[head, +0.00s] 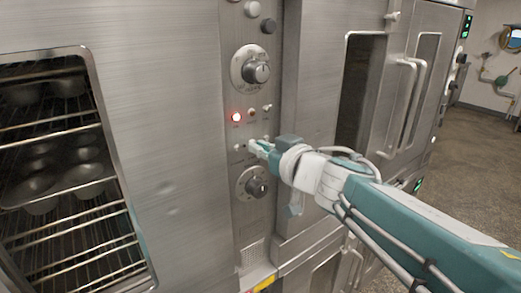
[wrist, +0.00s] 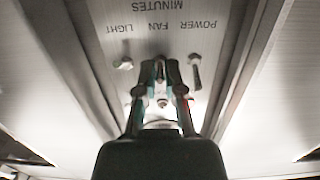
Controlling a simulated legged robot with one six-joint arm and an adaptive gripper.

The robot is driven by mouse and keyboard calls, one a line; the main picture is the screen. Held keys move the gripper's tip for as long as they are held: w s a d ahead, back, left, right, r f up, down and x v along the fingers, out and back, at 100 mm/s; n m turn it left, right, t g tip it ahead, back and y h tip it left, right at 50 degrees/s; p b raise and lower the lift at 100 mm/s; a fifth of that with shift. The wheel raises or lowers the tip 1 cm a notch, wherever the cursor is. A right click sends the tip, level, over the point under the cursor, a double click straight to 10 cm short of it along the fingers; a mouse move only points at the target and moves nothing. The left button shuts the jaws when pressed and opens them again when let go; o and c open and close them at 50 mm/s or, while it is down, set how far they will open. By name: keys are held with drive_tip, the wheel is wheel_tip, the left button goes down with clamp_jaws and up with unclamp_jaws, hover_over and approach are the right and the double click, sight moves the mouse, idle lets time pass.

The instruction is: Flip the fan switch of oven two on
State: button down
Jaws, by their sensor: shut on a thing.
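In the wrist view, a steel control panel carries a row of small toggle switches under upside-down labels LIGHT, FAN and POWER. The fan switch (wrist: 162,102) is in the middle, mostly hidden between my fingers. The light switch (wrist: 124,64) is to its left and the power switch (wrist: 195,72) to its right. My gripper (wrist: 160,80) is shut on the fan switch. In the head view my gripper (head: 257,147) reaches from the right to the lower switch row of the narrow control panel (head: 240,215). No oven number is readable.
A lit red lamp (head: 236,117) and an upper dial (head: 256,72) are above my gripper; a lower dial (head: 257,186) is just below. Left is an oven door (head: 170,150) with a window onto racks. Tall door handles (head: 409,100) stand at the right, with open floor (head: 480,150) beyond.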

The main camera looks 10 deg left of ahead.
drive_tip(key=shift+w+a+r+g+h, duration=0.1)
drive_tip(key=shift+r+g+h, duration=0.6)
drive_tip(key=shift+g+h, duration=0.25)
drive_tip(key=shift+r+g+h, duration=0.15)
drive_tip(key=shift+g+h, duration=0.1)
drive_tip(key=shift+h, duration=0.2)
drive_tip(key=shift+w+a+r+g+h, duration=0.15)
drive_tip(key=shift+g+h, duration=0.45)
drive_tip(key=shift+h, duration=0.1)
drive_tip(key=c, duration=1)
unclamp_jaws()
drive_tip(key=shift+c, duration=0.2)
